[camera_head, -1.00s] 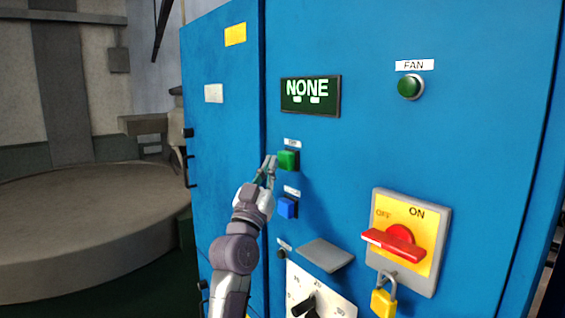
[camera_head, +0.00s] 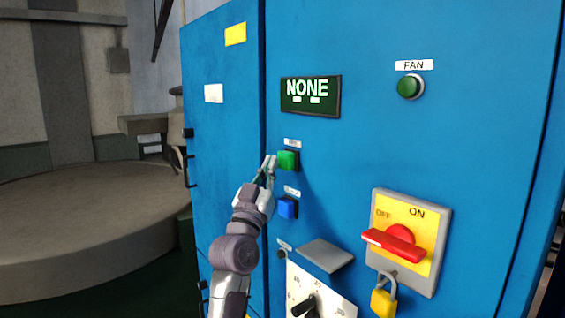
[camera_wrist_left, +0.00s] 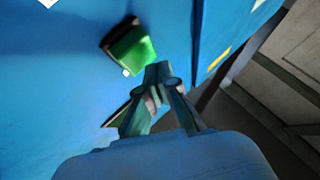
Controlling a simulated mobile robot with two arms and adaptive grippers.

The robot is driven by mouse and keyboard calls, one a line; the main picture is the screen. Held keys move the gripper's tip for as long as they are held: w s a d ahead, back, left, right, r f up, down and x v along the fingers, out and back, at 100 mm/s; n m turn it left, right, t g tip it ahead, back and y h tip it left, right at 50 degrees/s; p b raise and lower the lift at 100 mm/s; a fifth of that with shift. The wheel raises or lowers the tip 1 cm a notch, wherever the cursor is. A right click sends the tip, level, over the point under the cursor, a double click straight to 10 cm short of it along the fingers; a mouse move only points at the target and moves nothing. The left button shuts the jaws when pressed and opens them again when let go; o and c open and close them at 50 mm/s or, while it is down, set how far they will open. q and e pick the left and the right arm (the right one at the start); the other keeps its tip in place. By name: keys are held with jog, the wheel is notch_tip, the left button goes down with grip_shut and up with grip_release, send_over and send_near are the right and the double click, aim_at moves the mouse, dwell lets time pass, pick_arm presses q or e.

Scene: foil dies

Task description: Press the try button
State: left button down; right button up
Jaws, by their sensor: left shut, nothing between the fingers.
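A green square button (camera_head: 288,160) sits on the blue cabinet front, with a small white label (camera_head: 292,143) above it too blurred to read surely. A blue square button (camera_head: 287,207) sits below it, also under a blurred label (camera_head: 292,190). I cannot tell from the labels which one is the try button. My left gripper (camera_head: 270,161) is shut and empty, its tips just left of the green button. In the left wrist view the green button (camera_wrist_left: 131,50) is up and left of the fingertips (camera_wrist_left: 158,72), seemingly apart from them. My right gripper is out of view.
A display (camera_head: 311,96) reading NONE is above the buttons. A green FAN button (camera_head: 410,86), a red rotary switch (camera_head: 398,243) with a yellow padlock (camera_head: 384,300), a tilted grey plate (camera_head: 326,254) and a dial (camera_head: 307,306) stick out to the right and below.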

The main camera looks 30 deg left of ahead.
pick_arm(q)
jog(key=shift+w, duration=0.1)
jog(key=shift+w+d, duration=0.15)
jog(key=shift+w, duration=0.15)
jog(key=shift+w+d, duration=0.25)
jog(key=shift+w, duration=0.25)
dwell(0.8)
jog(key=shift+s+a, duration=0.1)
jog(key=shift+s, duration=0.05)
jog(key=shift+s+a, duration=0.3)
jog(key=shift+s, duration=0.4)
jog(key=shift+s+a+p, duration=0.1)
jog(key=shift+s+a, duration=0.2)
jog(key=shift+s, duration=0.45)
jog(key=shift+s+a+p, duration=0.15)
jog(key=shift+s+a, duration=0.2)
jog(key=shift+s, duration=0.45)
jog(key=shift+s+a+p, duration=0.1)
jog(key=shift+s+a, duration=0.2)
jog(key=shift+s, duration=0.45)
